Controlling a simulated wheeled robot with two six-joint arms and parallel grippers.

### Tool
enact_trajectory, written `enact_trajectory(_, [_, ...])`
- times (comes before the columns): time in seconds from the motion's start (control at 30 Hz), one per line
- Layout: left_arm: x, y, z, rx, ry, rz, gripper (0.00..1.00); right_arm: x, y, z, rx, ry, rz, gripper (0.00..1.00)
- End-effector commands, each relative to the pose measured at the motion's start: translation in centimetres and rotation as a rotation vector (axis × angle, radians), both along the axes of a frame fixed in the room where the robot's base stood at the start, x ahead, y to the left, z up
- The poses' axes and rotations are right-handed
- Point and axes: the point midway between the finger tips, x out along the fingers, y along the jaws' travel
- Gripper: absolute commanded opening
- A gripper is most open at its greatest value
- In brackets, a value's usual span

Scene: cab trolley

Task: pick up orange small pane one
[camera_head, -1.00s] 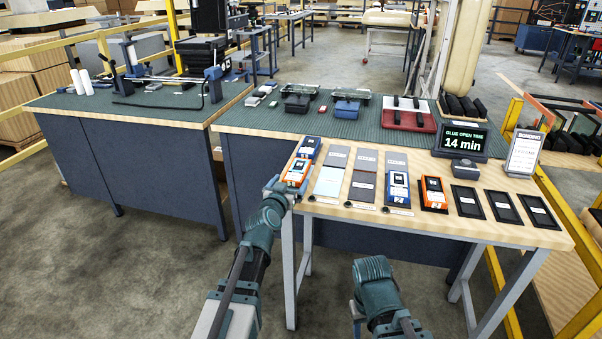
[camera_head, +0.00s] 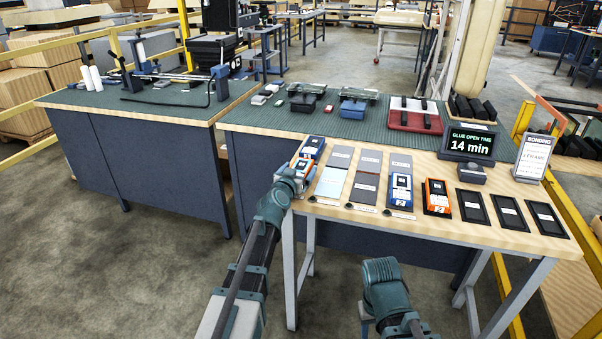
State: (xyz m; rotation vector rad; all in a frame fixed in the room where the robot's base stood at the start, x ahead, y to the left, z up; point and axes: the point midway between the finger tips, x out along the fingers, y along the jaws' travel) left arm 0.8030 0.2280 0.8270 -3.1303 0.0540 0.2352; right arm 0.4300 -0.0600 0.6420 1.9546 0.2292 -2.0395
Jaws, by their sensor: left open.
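The orange small pane one (camera_head: 304,163) lies at the left end of the wooden table top, just in front of a blue pane (camera_head: 313,147). My left gripper (camera_head: 297,178) is at its near end, with its jaws open. The gripper hides the near part of the pane, and I cannot tell whether they touch. Another orange pane (camera_head: 437,197), marked 2, lies further right on the table. My right arm is low in front of the table. Its gripper (camera_head: 366,316) is mostly hidden behind the wrist.
Grey and pale blue plates (camera_head: 331,183) and a blue pane marked 2 (camera_head: 401,191) lie close to the right. Black trays (camera_head: 507,212) and a timer display (camera_head: 470,144) stand further right. A green-topped bench (camera_head: 259,118) adjoins behind.

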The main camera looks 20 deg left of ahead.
Motion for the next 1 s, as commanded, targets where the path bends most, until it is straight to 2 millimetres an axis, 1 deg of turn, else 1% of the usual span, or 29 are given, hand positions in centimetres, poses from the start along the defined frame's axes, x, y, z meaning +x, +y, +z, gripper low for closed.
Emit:
enact_trajectory(0.03, [0.0,0.0,0.0,0.0,0.0,0.0,0.96,0.0,0.0,0.0,0.0,0.0,0.0,0.5])
enact_trajectory(0.07, [0.0,0.0,0.0,0.0,0.0,0.0,0.91,0.0,0.0,0.0,0.0,0.0,0.0,0.5])
enact_trajectory(0.1, [0.0,0.0,0.0,0.0,0.0,0.0,0.84,0.0,0.0,0.0,0.0,0.0,0.0,0.5])
enact_trajectory(0.27, [0.0,0.0,0.0,0.0,0.0,0.0,0.55,0.0,0.0,0.0,0.0,0.0,0.0,0.5])
enact_trajectory(0.3, [0.0,0.0,0.0,0.0,0.0,0.0,0.48,0.0,0.0,0.0,0.0,0.0,0.0,0.5])
enact_trajectory(0.37, [0.0,0.0,0.0,0.0,0.0,0.0,0.37,0.0,0.0,0.0,0.0,0.0,0.0,0.5])
enact_trajectory(0.5, [0.0,0.0,0.0,0.0,0.0,0.0,0.12,0.0,0.0,0.0,0.0,0.0,0.0,0.5])
enact_trajectory(0.53, [0.0,0.0,0.0,0.0,0.0,0.0,0.08,0.0,0.0,0.0,0.0,0.0,0.0,0.5])
enact_trajectory(0.83, [0.0,0.0,0.3,0.0,-0.001,0.001,0.08,0.0,0.0,0.3,0.0,0.0,0.0,0.5])
enact_trajectory(1.0, [0.0,0.0,1.4,0.0,-0.001,0.001,0.08,0.0,0.0,1.4,0.0,0.0,0.0,0.5])
